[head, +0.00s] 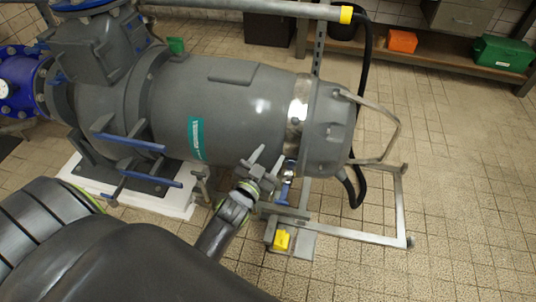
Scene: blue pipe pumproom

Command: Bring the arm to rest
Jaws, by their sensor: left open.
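My left arm (232,215) reaches in from the lower left. My left gripper (266,162) is at its end, with its two fingers spread apart and nothing seen between them. It shows in front of the lower right part of a large grey pump (225,105); I cannot tell whether it touches the pump. A small blue-handled part (286,186) shows just right of the gripper. My right gripper is not in view.
A metal frame (355,235) with a yellow block (282,240) stands close right of my gripper. A black hose (366,80) hangs behind the pump. A shelf (450,62) with an orange box (402,41) and a green case (503,53) is at the back.

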